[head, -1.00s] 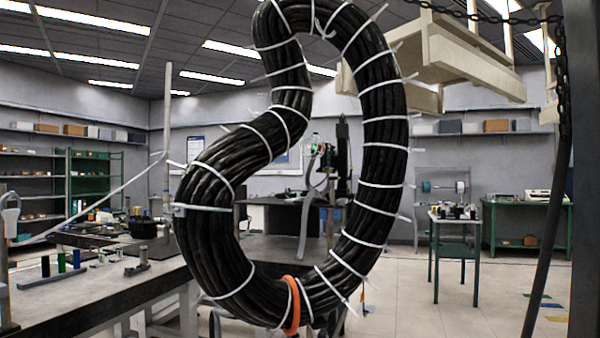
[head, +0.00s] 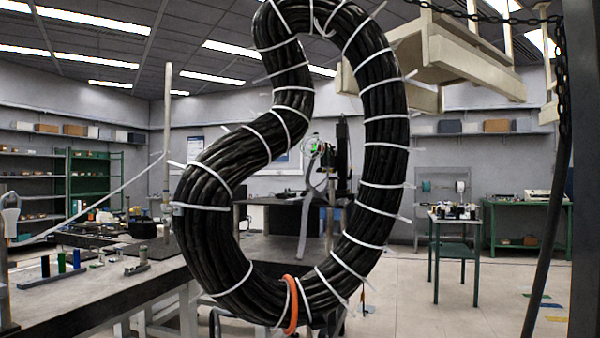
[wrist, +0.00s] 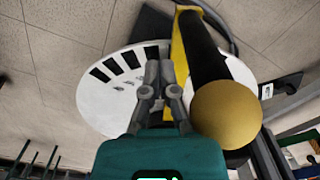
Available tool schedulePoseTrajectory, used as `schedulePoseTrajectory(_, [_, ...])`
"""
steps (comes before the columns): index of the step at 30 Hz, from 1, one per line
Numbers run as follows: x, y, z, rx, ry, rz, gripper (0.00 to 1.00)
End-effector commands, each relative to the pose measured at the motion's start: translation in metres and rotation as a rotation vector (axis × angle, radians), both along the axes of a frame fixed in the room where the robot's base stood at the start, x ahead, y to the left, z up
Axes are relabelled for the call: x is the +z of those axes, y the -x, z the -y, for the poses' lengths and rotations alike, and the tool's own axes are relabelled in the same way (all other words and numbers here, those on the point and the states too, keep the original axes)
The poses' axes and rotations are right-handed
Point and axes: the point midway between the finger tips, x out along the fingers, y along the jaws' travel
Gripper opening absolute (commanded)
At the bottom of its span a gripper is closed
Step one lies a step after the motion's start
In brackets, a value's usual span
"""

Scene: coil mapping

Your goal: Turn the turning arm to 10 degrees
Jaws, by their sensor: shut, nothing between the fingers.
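In the wrist view my gripper (wrist: 158,72) is shut and empty, its grey fingertips together in front of a white disc (wrist: 93,103) with black marks. A yellow and black bar (wrist: 203,50), which looks like the turning arm, crosses the disc just right of my fingers. A gold ball (wrist: 226,114) sits at its near end, right of my gripper. I cannot tell whether the fingers touch the bar. The angle on the disc is not readable. In the head view a large black cable coil (head: 383,150) with white ties blocks the middle; I cannot make out the turning arm there.
An orange ring (head: 291,305) is around the coil's bottom. A dark workbench (head: 95,290) with small parts stands at the left. A green table (head: 530,205) and a small stand (head: 455,222) are at the right. Pale floor (head: 480,300) is open at the right.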

Motion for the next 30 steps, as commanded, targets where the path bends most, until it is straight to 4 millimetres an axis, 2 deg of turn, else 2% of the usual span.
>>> schedulePoseTrajectory(8, [0.000,0.001,-0.003,0.001,-0.001,0.000,0.00])
schedulePoseTrajectory(30, [0.000,0.005,-0.024,0.001,-0.001,0.000,0.00])
